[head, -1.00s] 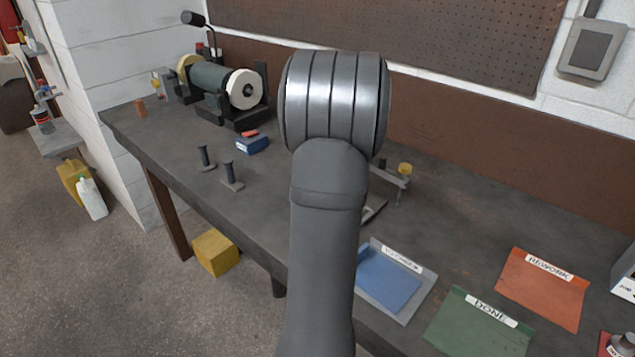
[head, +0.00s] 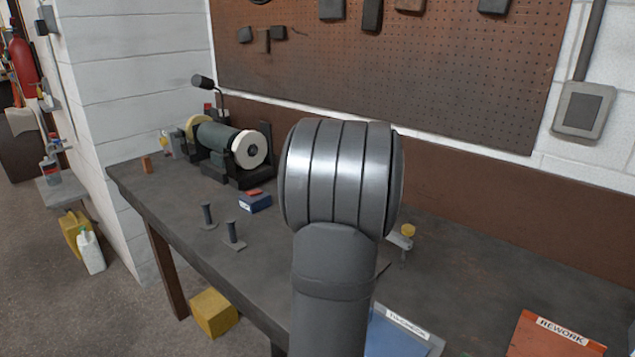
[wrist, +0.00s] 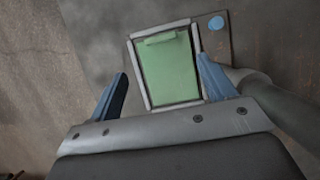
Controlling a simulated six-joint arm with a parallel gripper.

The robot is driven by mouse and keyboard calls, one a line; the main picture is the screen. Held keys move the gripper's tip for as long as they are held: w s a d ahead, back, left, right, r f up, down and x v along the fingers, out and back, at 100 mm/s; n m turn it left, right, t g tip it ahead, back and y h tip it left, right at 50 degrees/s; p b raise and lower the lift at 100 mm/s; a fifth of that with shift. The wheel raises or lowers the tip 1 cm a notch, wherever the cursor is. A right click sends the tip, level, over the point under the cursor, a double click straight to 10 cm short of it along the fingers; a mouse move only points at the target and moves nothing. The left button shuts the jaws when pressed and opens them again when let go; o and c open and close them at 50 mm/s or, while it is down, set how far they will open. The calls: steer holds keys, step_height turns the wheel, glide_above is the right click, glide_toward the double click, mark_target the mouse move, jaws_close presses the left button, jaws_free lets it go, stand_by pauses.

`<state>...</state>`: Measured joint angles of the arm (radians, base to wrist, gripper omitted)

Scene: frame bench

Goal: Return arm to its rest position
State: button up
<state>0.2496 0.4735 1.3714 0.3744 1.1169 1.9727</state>
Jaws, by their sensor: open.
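My gripper (wrist: 162,76) is open in the wrist view, with its two blue fingers apart and nothing between them. Beyond the fingers is a green panel (wrist: 168,72) inside a light grey frame (wrist: 141,76), apart from the fingers as far as I can tell. The frame lies on a darker plate with a blue disc (wrist: 216,23) near its corner. In the head view, my own arm fills the middle and hides my gripper and the framed panel.
A bench grinder (head: 222,145) stands at the bench's far left. A blue mat (head: 392,338) and the orange REWORK mat (head: 552,337) lie at the lower right. A pegboard (head: 400,70) hangs behind.

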steer(key=x, duration=1.1)
steer(key=shift+f, duration=0.2)
step_height(320, 180, up, 3)
steer(key=shift+f, duration=0.1)
steer(key=shift+r, duration=1)
steer(key=shift+f, duration=0.1)
